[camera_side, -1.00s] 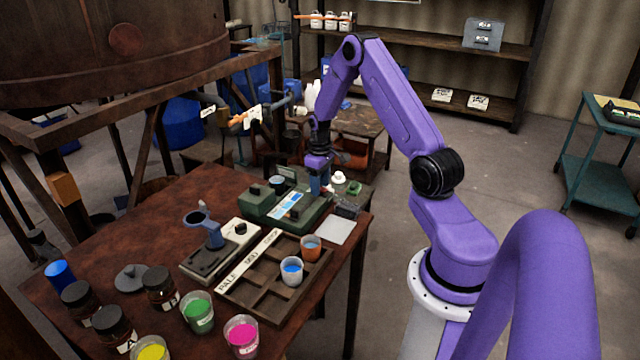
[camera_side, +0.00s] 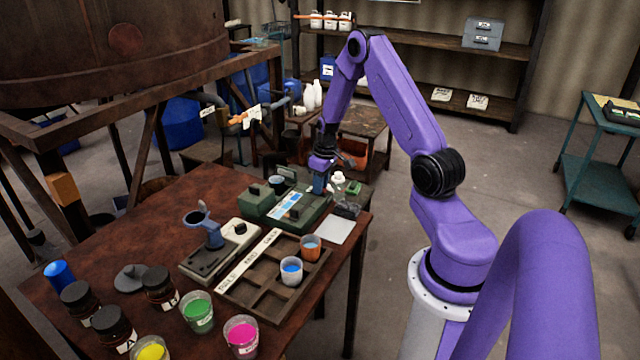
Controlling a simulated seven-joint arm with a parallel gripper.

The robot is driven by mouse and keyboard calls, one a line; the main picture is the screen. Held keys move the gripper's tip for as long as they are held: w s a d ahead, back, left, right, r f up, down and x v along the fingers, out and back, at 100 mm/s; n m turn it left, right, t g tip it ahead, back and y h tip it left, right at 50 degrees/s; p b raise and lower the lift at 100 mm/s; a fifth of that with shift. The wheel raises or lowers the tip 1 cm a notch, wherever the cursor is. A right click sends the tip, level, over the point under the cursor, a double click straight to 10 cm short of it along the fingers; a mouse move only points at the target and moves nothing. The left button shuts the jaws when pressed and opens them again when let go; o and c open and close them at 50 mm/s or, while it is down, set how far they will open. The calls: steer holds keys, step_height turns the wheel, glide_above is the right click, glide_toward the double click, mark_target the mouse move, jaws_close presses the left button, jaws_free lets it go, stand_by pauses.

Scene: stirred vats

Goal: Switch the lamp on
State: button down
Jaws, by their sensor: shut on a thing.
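A green box-shaped device (camera_side: 262,207) with a pale blue and white panel on top (camera_side: 290,206) stands at the back of the brown table. I cannot clearly tell a lamp or its switch, and the panel may be the lit part. My gripper (camera_side: 319,186) points down at the right end of this device. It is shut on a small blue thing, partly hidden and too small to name. I cannot tell whether that thing touches the device.
A white pad (camera_side: 336,230) lies to the right. Dark jars and paint cups crowd the front left.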

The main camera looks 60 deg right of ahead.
mark_target(326, 190)
steer(key=c, duration=0.9)
jaws_free()
steer(key=r, duration=0.5)
steer(key=s+r, duration=0.1)
steer(key=r, duration=0.5)
steer(key=s+r, duration=0.1)
steer(key=r, duration=0.5)
steer(key=shift+r, duration=0.15)
